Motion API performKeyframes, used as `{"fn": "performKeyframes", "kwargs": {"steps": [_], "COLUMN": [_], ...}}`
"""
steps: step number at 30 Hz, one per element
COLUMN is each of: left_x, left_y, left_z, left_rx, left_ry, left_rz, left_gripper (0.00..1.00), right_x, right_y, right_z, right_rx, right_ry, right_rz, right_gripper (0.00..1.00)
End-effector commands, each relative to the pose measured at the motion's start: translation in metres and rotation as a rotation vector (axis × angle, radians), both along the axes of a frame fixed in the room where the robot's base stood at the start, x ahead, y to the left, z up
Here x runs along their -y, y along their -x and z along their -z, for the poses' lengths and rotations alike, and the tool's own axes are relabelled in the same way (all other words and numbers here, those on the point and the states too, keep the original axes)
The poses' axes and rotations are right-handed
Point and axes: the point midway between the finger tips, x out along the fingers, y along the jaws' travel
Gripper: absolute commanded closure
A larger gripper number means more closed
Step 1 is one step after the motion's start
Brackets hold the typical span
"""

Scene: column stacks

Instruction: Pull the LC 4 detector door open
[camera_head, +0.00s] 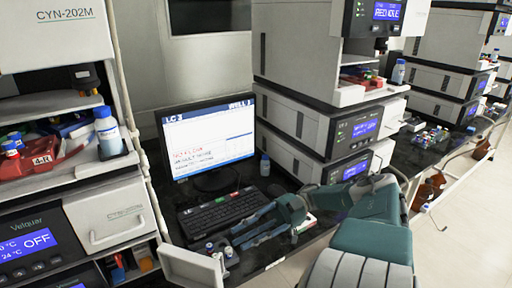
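The left instrument stack carries a "4-R" tag on its red tray (42,160); no "LC 4" label is readable. My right gripper (237,236) is over the bench in front of the keyboard, fingers apart and empty, pointing left toward that panel without visible contact. My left gripper is not in view.
A monitor (210,140) reading LC 3 and a keyboard (220,212) stand behind my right gripper. Small vials (228,252) stand near its fingertips. Another white stack (310,125) is to the right. A bottle (108,132) stands on the left stack.

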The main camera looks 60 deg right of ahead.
Motion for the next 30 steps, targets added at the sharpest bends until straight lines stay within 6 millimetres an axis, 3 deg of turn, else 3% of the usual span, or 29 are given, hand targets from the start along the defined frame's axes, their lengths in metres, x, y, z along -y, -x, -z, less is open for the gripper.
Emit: {"fn": "performKeyframes", "kwargs": {"steps": [6,12,30], "left_x": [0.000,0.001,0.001], "left_y": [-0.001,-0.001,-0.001], "left_z": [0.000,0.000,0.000], "left_rx": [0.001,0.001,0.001], "left_ry": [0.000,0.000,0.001], "left_rz": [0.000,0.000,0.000], "left_gripper": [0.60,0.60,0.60], "right_x": [0.027,0.038,0.041], "right_y": [0.010,0.017,0.019], "right_z": [0.000,0.000,0.000], "right_rx": [0.004,0.001,-0.001], "right_ry": [0.000,-0.003,-0.004], "right_rz": [0.002,0.000,-0.003], "right_gripper": [0.68,0.68,0.68]}}
